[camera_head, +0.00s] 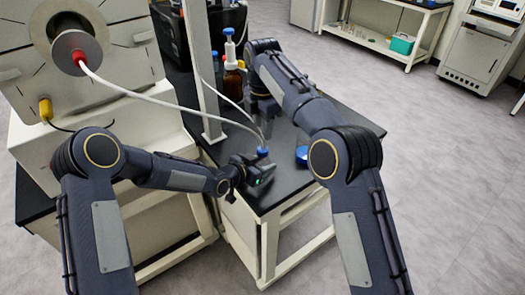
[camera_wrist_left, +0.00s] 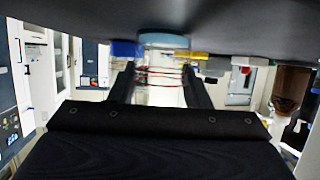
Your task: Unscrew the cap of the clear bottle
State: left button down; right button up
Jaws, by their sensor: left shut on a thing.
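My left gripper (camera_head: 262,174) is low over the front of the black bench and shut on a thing. In the left wrist view its two dark fingers (camera_wrist_left: 160,88) stand either side of a see-through body with red lines, which looks like the clear bottle (camera_wrist_left: 160,75). A blue cap (camera_head: 262,152) shows just above this gripper in the head view; the bottle's body is mostly hidden there. My right gripper (camera_head: 264,106) is farther back, beside an amber bottle, pointing down. Its fingers are too dark and small to read.
The amber bottle (camera_head: 233,82) with a white and blue top stands at the back. A white tube (camera_head: 150,97) runs from the machine's red connector (camera_head: 78,57) toward the blue cap. A blue object (camera_head: 302,153) lies partly behind my right arm. Bare bench top (camera_head: 345,118) shows at right.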

aim_at(263, 149)
jog(key=m, duration=2)
jog(key=shift+m, duration=0.3)
jog(key=m, duration=2.1)
jog(key=shift+m, duration=0.4)
jog(key=m, duration=0.6)
jog(key=shift+m, duration=0.3)
jog(key=shift+f, duration=4)
